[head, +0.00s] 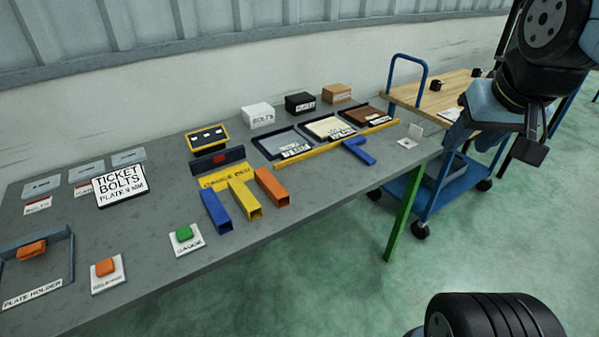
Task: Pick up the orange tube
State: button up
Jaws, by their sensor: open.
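The orange tube (272,187) is a short square tube lying on the grey workbench. It is the rightmost in a row with a yellow tube (244,199) and a blue tube (216,212), close to the yellow one. Its open end faces the front edge of the bench. My gripper (507,148) is at the upper right, in the air beyond the right end of the bench, far from the tube. It is open, with nothing seen between its fingers.
The bench (330,190) holds several trays and boxes at the back. A yellow bar (320,148) and another blue tube (358,151) lie right of the orange tube. A green button (184,233) is at front left. A blue cart (420,190) stands behind the bench's right end.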

aim_at(279, 196)
jog(key=z, duration=1.2)
jog(key=k, duration=1.8)
jog(key=u, duration=1.3)
jog(key=i, duration=1)
jog(key=z, duration=0.05)
